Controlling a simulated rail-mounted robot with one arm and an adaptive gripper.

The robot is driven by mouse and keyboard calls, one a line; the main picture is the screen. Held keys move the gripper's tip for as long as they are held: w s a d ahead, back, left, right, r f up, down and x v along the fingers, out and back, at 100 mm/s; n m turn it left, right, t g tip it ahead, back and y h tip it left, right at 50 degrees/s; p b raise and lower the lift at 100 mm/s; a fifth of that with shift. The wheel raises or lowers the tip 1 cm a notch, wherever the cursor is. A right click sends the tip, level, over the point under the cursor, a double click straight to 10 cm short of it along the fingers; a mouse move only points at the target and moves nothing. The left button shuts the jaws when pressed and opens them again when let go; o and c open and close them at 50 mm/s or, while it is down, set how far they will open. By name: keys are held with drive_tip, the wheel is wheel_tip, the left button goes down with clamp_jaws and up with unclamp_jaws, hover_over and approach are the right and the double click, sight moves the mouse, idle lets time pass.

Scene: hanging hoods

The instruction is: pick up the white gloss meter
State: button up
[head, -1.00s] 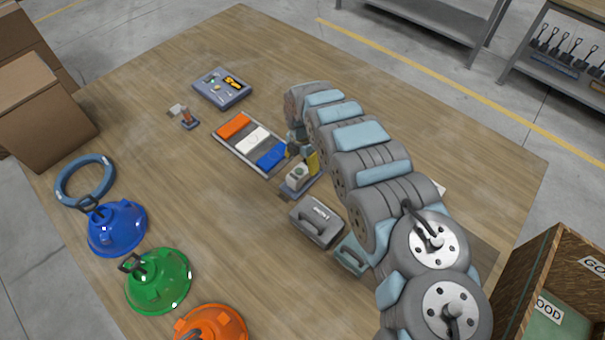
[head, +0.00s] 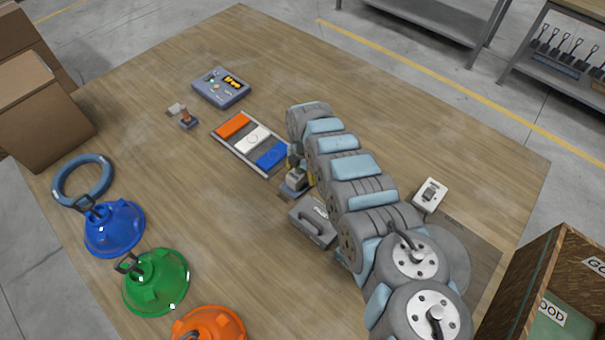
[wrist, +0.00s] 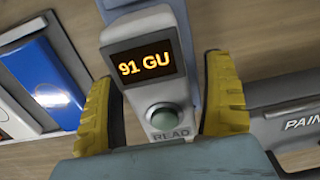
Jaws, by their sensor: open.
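The white gloss meter (wrist: 150,75) fills the middle of the wrist view. Its dark display reads 91 GU in orange, above a round green button marked READ. My gripper (wrist: 162,105) is open, with one yellow fingertip on each side of the meter. The right fingertip is very near its side; I cannot tell whether either touches. In the head view the meter (head: 296,178) sits at the middle of the table on a dark blue-grey base, partly hidden by my gripper (head: 302,172) and arm.
A tray of orange, white and blue panels (head: 250,141) lies close on the left. A grey handled case (head: 313,222) stands just in front. A white switch box (head: 430,195) is right of my arm. Coloured hoods (head: 155,280) line the left front.

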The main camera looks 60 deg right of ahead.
sight(304, 172)
drive_tip(key=shift+f, duration=0.1)
drive_tip(key=c, duration=1.4)
drive_tip(key=shift+o, duration=0.2)
drive_tip(key=shift+s+r+p, duration=0.1)
drive_tip(key=shift+r+p, duration=0.55)
drive_tip(key=shift+r, duration=1.15)
drive_tip(key=shift+a+r, duration=0.1)
drive_tip(key=shift+r, duration=0.2)
drive_tip(key=shift+s+a+r+p, duration=0.4)
drive_tip(key=shift+s+r+p, duration=0.05)
drive_tip(key=shift+r+p, duration=0.05)
drive_tip(key=s+a+r+p, duration=0.8)
drive_tip(key=a+p, duration=0.1)
drive_tip(key=p, duration=0.3)
drive_tip(key=shift+a, duration=0.2)
